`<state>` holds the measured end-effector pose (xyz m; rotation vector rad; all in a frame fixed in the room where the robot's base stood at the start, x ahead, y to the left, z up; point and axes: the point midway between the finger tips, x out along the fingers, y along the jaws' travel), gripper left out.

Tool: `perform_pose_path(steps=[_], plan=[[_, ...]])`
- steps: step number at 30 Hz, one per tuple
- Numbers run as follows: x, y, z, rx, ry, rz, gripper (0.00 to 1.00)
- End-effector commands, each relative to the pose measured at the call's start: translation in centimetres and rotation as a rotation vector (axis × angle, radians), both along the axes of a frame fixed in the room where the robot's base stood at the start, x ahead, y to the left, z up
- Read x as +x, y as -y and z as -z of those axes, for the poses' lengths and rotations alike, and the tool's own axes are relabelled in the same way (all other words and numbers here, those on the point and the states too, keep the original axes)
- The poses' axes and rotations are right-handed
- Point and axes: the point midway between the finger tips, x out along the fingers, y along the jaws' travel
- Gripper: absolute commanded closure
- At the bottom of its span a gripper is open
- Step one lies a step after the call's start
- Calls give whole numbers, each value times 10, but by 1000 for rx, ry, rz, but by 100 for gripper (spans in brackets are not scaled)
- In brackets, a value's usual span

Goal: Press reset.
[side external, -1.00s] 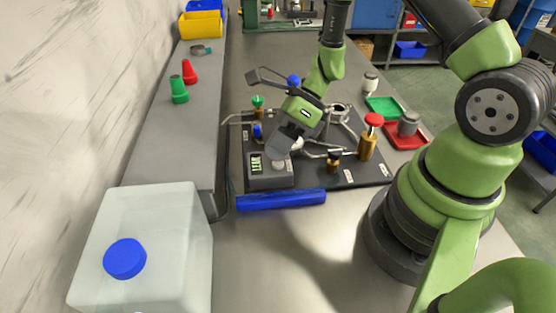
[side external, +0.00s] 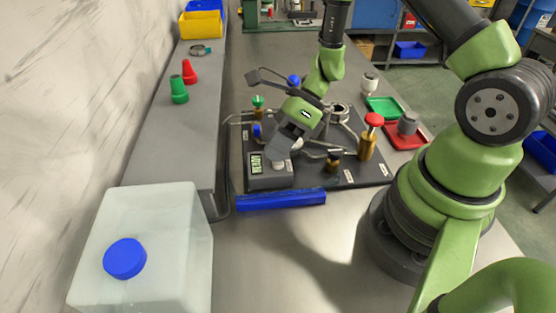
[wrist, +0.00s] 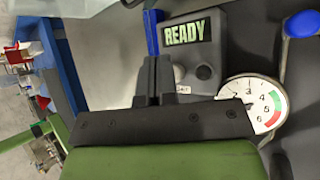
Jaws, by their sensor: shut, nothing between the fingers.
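The dark control box (side external: 270,180) sits at the near left of the black panel. Its green display reads READY in the wrist view (wrist: 188,32). In the side view my gripper (side external: 279,158) is low over the box; contact is hard to tell.
A round gauge (wrist: 252,104) stands beside the box. A blue bar (side external: 281,200) lies along the panel's near edge. A red-topped valve (side external: 370,135), a green-topped valve (side external: 258,103) and pipes crowd the panel (side external: 350,177).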

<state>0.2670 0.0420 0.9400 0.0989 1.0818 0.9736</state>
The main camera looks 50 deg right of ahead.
Motion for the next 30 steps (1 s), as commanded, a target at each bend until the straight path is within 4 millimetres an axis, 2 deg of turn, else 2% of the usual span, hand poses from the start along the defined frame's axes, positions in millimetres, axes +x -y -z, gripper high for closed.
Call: perform_pose_path(steps=[6, 17, 30], plan=[[0, 0, -11, 1, 1, 1, 100], [0, 0, -14, 1, 1, 1, 100], [0, 0, -55, -1, 4, 0, 100]])
